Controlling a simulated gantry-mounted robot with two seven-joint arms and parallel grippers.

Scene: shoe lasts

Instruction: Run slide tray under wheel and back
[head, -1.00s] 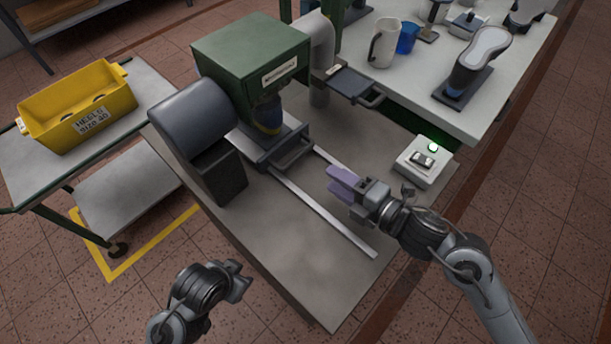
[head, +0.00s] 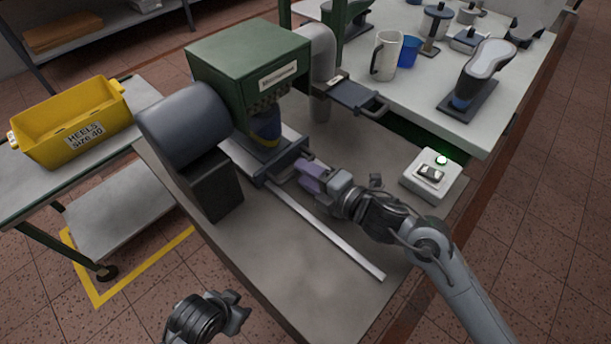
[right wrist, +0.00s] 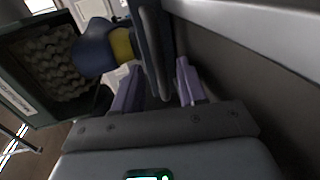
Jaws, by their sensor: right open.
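The slide tray (head: 262,176), dark blue-grey with a bar handle, sits on pale rails (head: 335,240) beneath the green machine hood. A blue and yellow shoe last (head: 265,133) stands on the tray under the hood; it also shows in the right wrist view (right wrist: 97,45). The rough wheel (right wrist: 45,62) shows under the hood in the right wrist view. My right gripper (head: 305,175), with purple fingers, is open at the tray's handle (right wrist: 157,50). In the right wrist view the handle bar lies between the open fingers (right wrist: 160,88). My left gripper (head: 238,312) hangs low at the front.
A switch box (head: 432,174) with a green light stands right of my right arm. A second handled drawer (head: 350,97) sticks out behind. A white bench (head: 420,90) holds a jug, a blue cup and lasts. A yellow bin (head: 75,125) stands on the left cart.

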